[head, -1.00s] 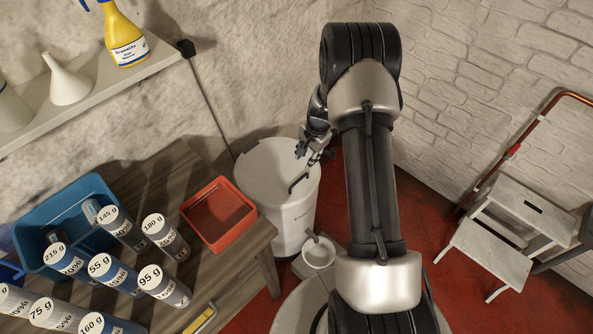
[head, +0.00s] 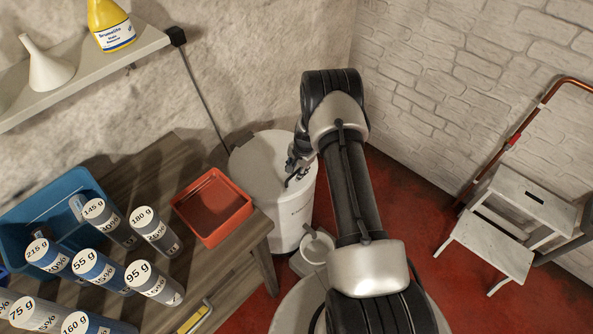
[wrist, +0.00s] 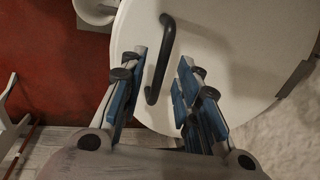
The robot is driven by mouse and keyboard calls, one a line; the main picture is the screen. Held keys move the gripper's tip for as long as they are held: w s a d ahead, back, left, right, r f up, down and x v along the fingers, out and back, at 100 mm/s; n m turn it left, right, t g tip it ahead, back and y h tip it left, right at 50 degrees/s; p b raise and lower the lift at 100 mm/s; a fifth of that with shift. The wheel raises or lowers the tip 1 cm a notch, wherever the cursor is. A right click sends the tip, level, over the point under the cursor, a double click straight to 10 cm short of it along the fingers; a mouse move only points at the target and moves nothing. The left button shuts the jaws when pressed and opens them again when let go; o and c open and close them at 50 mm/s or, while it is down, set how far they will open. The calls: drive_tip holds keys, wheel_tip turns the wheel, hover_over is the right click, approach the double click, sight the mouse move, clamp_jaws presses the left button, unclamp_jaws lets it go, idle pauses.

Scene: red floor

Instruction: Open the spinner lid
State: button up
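The spinner (head: 298,226) is a white drum beside the table, with a flat round white lid (head: 258,160) on top that looks closed. A dark bar handle (wrist: 159,62) stands on the lid. My gripper (wrist: 163,63) is open in the wrist view, its two blue-padded fingers on either side of the handle's lower part. I cannot tell whether a finger touches the handle. In the head view my gripper (head: 294,172) is over the lid's right part, at the handle, which it partly hides.
A wooden table (head: 190,155) at the left carries an orange tray (head: 245,212), a blue bin (head: 22,212) and several labelled cylinders. A small white bucket (head: 317,248) stands in front of the spinner. A white step stool (head: 487,248) is at the right. Red floor lies between.

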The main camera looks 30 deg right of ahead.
drive_tip(key=shift+c, duration=0.6)
clamp_jaws()
